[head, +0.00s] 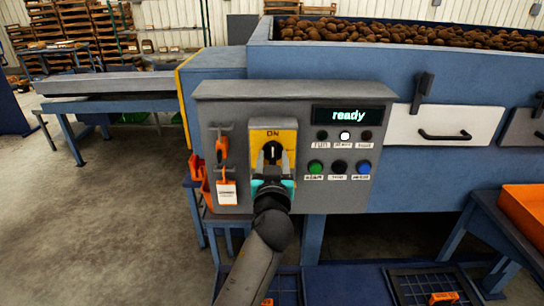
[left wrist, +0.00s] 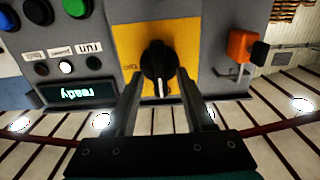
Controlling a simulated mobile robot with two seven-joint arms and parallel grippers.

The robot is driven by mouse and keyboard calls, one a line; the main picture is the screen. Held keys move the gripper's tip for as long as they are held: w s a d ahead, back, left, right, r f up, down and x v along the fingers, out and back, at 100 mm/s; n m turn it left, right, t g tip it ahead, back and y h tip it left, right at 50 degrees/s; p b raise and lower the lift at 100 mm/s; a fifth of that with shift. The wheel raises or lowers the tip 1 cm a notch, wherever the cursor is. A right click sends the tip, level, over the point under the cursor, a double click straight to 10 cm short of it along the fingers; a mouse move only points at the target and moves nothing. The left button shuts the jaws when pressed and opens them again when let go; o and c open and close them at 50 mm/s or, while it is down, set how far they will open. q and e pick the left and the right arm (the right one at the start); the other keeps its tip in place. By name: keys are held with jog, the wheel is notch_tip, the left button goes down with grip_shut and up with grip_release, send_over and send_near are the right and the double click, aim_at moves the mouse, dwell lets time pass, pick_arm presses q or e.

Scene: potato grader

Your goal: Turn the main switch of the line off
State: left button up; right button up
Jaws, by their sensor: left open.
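The main switch (head: 272,151) is a black rotary knob on a yellow plate (head: 287,136) at the left of the grey control panel. Its pointer stands upright at the word ON. In the left wrist view, which looks upside down, the knob (left wrist: 158,60) has its white mark pointing down the picture. My left gripper (head: 272,168) is open just in front of the knob, coming from below. In the wrist view its two fingers (left wrist: 160,82) stand either side of the knob's marked end; I cannot tell whether they touch it. My right gripper is not in view.
The panel display (head: 348,115) reads "ready", with lamps and green, black and blue buttons below it. An orange padlock (head: 222,148) and a tag (head: 226,192) hang left of the switch. A potato-filled hopper (head: 390,65) stands behind. Open floor lies at the left.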

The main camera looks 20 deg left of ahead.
pick_arm(q)
jog(key=shift+c, duration=0.4)
grip_shut()
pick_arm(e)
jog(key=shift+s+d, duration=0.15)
